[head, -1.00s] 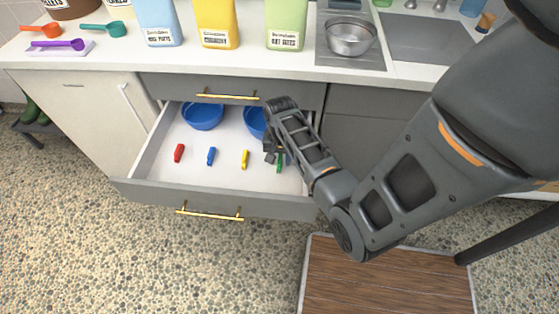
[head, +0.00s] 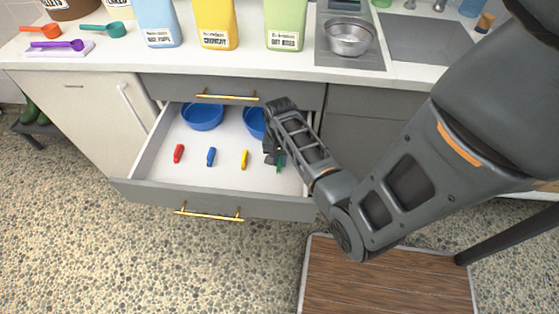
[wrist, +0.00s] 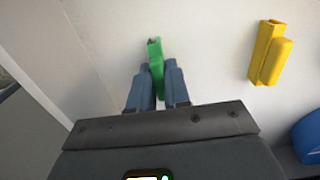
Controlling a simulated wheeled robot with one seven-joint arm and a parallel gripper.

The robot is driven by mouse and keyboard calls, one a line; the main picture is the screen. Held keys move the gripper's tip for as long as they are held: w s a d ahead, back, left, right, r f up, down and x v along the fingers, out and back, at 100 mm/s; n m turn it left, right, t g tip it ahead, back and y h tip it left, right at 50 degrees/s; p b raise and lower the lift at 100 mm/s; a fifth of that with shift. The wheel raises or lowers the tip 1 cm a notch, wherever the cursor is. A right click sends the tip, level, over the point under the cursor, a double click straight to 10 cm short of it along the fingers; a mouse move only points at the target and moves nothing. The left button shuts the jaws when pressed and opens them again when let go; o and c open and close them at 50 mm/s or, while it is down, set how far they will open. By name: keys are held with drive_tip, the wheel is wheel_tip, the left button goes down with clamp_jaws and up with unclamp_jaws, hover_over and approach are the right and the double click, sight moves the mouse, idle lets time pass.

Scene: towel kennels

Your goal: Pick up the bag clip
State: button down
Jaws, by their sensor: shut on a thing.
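Several bag clips are at the open drawer (head: 235,179). A red clip (head: 178,153), a blue clip (head: 211,156) and a yellow clip (head: 244,159) lie apart in a row on its floor. The yellow clip also shows at the upper right of the wrist view (wrist: 268,53). My gripper (wrist: 157,78) is shut on the green clip (wrist: 155,56), which stands out between and beyond the two fingertips. In the head view my gripper (head: 274,158) is low at the drawer's right side, and the green clip (head: 280,166) is partly hidden by it.
Two blue bowls (head: 202,116) sit at the back of the drawer. The drawer's right wall is close to my gripper. Above is the counter (head: 110,54) with containers, scoops and a metal bowl (head: 349,38). A brown mat (head: 385,280) lies on the floor.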

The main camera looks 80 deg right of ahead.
drive_tip(key=shift+r, duration=0.1)
wheel_tip(320, 180, up, 4)
drive_tip(key=shift+s+d+r, duration=0.1)
drive_tip(key=shift+s+r, duration=0.05)
drive_tip(key=s+d+r, duration=0.3)
drive_tip(key=s+r, duration=0.3)
drive_tip(key=s, duration=0.4)
drive_tip(key=shift+s+d+r, duration=0.25)
drive_tip(key=shift+s+d, duration=0.05)
drive_tip(key=shift+s, duration=0.05)
